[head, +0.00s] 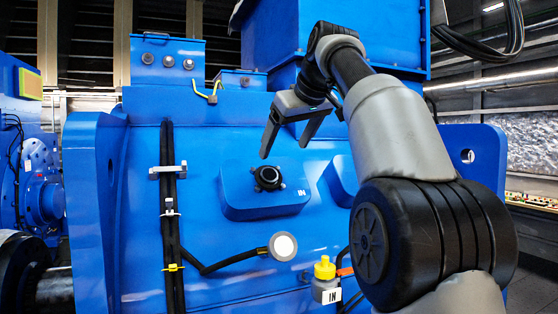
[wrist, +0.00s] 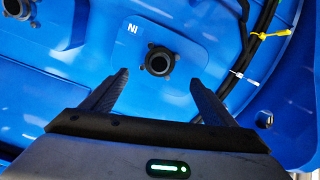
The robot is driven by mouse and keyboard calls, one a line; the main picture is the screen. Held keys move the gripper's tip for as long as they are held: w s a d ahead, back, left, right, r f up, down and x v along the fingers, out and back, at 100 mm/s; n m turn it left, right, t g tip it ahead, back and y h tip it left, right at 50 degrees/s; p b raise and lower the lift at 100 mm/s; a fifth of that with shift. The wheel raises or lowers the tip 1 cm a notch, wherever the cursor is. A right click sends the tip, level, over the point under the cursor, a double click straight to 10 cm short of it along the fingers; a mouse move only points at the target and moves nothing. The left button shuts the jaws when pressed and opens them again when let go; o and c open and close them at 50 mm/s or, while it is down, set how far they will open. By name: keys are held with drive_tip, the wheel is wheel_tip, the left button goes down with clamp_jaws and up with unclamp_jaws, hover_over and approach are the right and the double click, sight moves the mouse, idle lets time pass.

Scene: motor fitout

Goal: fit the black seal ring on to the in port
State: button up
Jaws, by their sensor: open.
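The in port (head: 267,177) is a dark round fitting with small lugs, on a raised blue boss marked IN. It also shows in the wrist view (wrist: 159,61), just beyond my fingertips, with a round dark opening. A black ring shape surrounds the opening, but I cannot tell whether it is the seal ring or part of the fitting. No separate seal ring is visible. My gripper (head: 285,151) is open and empty, in front of and slightly above the port in the head view. In the wrist view the fingers (wrist: 158,78) point towards the port, one either side of it.
A second blue boss (head: 343,180) is partly hidden behind my arm. Black cables (head: 168,220) run down the housing left of the port. Below are a pale round disc (head: 284,246) on a cable and a yellow-capped container (head: 325,282) labelled IN.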

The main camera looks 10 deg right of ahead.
drive_tip(key=shift+v, duration=2.6)
